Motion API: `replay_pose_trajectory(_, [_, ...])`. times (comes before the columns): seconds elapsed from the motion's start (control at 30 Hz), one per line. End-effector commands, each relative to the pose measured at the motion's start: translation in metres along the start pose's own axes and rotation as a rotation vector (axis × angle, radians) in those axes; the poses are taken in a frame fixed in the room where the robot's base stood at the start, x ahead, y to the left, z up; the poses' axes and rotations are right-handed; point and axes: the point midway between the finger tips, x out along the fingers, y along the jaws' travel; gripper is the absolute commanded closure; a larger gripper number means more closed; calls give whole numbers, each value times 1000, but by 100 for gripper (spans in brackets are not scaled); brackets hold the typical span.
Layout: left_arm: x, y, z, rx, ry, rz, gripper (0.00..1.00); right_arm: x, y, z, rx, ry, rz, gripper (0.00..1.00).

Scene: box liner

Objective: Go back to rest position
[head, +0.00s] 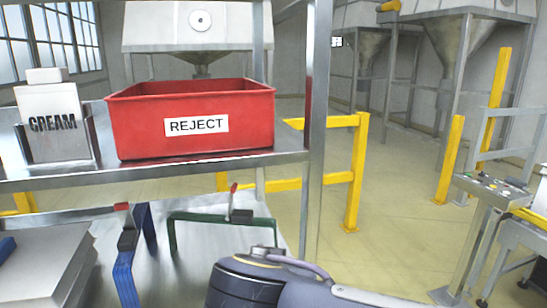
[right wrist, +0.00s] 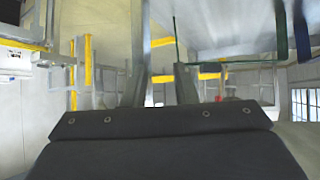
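My right gripper (right wrist: 158,90) shows in the right wrist view. Its two grey fingers stand apart with a gap between them, and nothing shows held there. In the head view my right arm (head: 245,285) is at the bottom, in front of the lower shelf; its gripper is hidden there. My left arm and gripper are in neither view.
A metal rack holds a red REJECT bin (head: 190,122) and a white CREAM container (head: 52,122) on its upper shelf (head: 150,170). Blue (head: 126,275) and green (head: 175,232) frames are below. A control panel (head: 495,188) stands right. Yellow railings (head: 357,170) stand behind; floor between is clear.

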Motion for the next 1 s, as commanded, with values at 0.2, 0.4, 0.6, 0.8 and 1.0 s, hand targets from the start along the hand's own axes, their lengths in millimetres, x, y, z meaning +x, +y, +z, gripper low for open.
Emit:
replay_pose_trajectory(0.2, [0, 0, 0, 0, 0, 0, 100, 40, 101, 42, -47, -261, 20, 74])
replay_pose_trajectory(0.4, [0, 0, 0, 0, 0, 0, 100, 46, 197, 141, 18, -529, -150, 74])
replay_pose_trajectory(0.6, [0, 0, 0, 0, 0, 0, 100, 33, 215, 201, 148, -512, -328, 74])
replay_pose_trajectory(0.8, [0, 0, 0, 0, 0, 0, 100, 29, 213, 215, 195, -457, -381, 74])
replay_pose_trajectory(1.0, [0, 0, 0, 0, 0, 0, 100, 29, 213, 215, 195, -457, -381, 74])
